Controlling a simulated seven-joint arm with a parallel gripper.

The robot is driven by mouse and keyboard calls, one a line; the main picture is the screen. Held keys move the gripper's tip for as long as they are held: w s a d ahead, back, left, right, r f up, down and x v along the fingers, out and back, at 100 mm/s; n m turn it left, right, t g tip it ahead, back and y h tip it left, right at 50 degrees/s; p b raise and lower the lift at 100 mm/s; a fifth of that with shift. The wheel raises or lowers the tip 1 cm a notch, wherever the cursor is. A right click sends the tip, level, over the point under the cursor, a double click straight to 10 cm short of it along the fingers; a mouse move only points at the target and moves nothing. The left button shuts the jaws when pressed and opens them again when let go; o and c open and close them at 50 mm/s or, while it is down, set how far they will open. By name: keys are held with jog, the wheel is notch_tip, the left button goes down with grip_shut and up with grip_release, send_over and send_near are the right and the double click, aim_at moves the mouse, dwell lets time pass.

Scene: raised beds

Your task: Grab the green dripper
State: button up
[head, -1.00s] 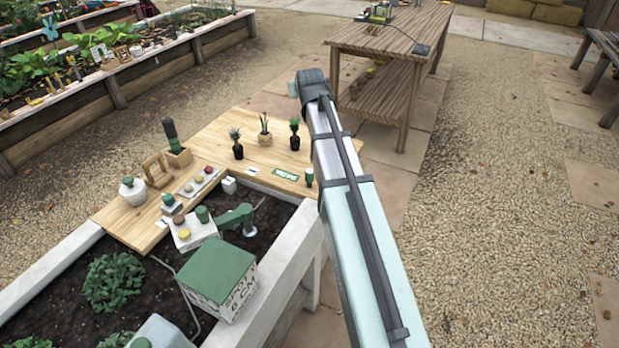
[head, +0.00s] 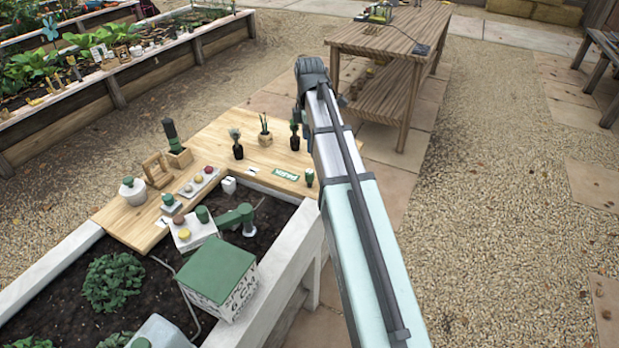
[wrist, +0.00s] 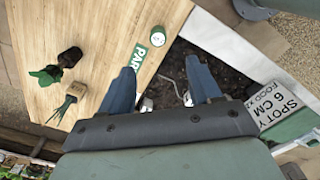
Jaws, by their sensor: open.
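A small green cup-like piece, which looks like the green dripper (head: 309,177), stands upright at the right corner of the wooden board in the head view. In the wrist view a small green-and-white round piece (wrist: 157,36), seemingly the same one, lies beyond my fingertips and roughly between them. My gripper (wrist: 160,65) is open and empty, with its two blue fingers well apart. In the head view my gripper is largely hidden behind my arm, above the board's right side.
The wooden board (head: 225,135) carries small potted plants, a green label card (head: 285,174) beside the green piece, and a white jar (head: 132,190). A green pump-like tool (head: 237,218) and a green-lidded box (head: 218,270) are in the soil bed. A workbench (head: 385,60) stands behind.

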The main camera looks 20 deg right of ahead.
aim_at(309, 171)
jog(key=shift+w+a+f, duration=0.1)
jog(key=shift+f, duration=3.35)
jog(key=shift+w+a+f, duration=0.1)
jog(key=shift+f, duration=3.35)
jog(key=c, duration=1.1)
jog(key=shift+r, duration=0.1)
